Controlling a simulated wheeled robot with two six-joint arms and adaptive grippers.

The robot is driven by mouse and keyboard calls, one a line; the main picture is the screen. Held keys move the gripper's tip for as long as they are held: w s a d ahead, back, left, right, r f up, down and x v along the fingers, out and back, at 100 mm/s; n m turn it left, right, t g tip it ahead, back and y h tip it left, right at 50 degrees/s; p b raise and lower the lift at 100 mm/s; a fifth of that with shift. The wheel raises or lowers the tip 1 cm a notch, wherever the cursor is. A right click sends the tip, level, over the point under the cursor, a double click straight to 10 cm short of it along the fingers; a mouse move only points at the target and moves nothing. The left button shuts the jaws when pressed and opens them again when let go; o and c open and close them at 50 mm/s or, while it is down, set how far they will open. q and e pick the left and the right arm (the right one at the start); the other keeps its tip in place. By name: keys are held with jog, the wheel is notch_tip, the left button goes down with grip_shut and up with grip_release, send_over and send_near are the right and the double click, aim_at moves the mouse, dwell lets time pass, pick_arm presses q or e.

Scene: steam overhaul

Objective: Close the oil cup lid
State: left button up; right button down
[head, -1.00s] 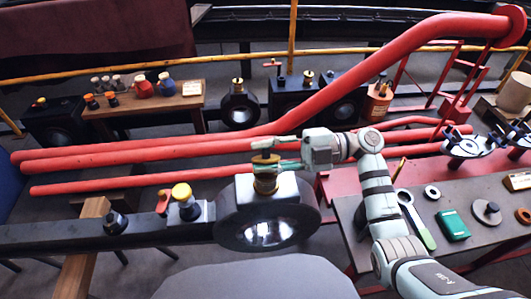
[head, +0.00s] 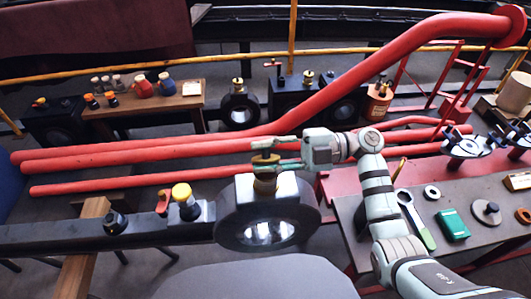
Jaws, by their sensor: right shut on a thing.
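A brass oil cup (head: 266,184) stands on top of the black rod end (head: 233,212), which has a round shiny opening facing me. My right gripper (head: 268,158) reaches in from the right in the head view, its two fingers around the top of the cup. It is shut on the oil cup lid, of which a brass part shows between the fingers. The fingers hide much of the lid, so I cannot tell how it sits. My left gripper is out of view.
Red pipes (head: 135,150) run just behind the cup. A workbench (head: 470,235) with a wrench (head: 416,220) and a green box (head: 453,225) is at the right.

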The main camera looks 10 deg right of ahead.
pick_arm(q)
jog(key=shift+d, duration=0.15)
pick_arm(e)
jog(key=shift+w+r, duration=0.1)
jog(key=shift+r, duration=0.05)
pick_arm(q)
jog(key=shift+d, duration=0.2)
pick_arm(e)
jog(key=c, duration=1.4)
grip_release()
jog(key=shift+c, duration=0.2)
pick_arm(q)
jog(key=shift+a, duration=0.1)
